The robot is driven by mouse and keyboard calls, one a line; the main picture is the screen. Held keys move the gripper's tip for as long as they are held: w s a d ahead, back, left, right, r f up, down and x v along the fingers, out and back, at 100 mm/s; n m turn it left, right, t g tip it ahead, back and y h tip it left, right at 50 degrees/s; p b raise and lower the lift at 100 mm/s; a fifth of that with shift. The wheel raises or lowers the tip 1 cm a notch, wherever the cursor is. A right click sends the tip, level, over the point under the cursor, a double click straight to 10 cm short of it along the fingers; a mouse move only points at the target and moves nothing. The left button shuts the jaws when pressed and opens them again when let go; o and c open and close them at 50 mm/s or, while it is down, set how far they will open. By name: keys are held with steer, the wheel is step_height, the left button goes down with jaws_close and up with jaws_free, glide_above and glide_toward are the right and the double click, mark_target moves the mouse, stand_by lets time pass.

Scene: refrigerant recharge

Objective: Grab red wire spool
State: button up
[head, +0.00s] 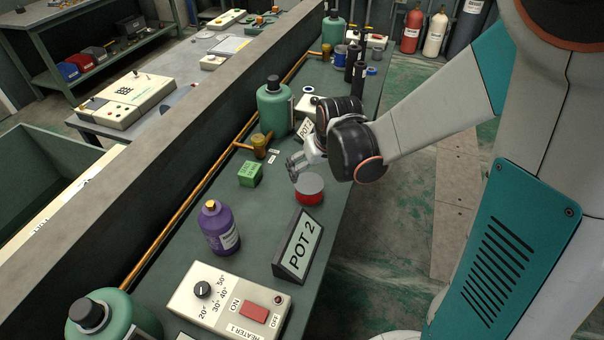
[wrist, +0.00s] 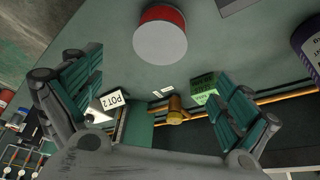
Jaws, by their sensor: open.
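The red wire spool (head: 309,189) stands on the green bench in the head view, a short red cylinder with a grey top. In the wrist view the spool (wrist: 161,36) is at the top centre, its grey face towards the camera. My gripper (head: 298,166) is just behind and left of the spool in the head view, apart from it. In the wrist view its two fingers are spread wide at the left and right, with nothing between their tips. My gripper is open and empty.
A green box (head: 250,174) and a purple bottle (head: 218,228) stand left of the spool. A POT 2 sign (head: 298,246) is just in front. A heater box (head: 228,298) and green tanks (head: 274,108) stand along the bench. A brass pipe (head: 195,196) runs along the wall.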

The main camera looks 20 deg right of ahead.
mark_target(309, 183)
steer(key=b+x, duration=0.2)
steer(key=x, duration=0.5)
steer(key=shift+f, duration=0.15)
steer(key=b+x, duration=0.1)
steer(key=x, duration=0.1)
steer(key=b+x, duration=0.2)
steer(key=x, duration=0.1)
steer(key=shift+s+f, duration=0.2)
steer(key=shift+r, duration=0.1)
steer(key=c, duration=1.6)
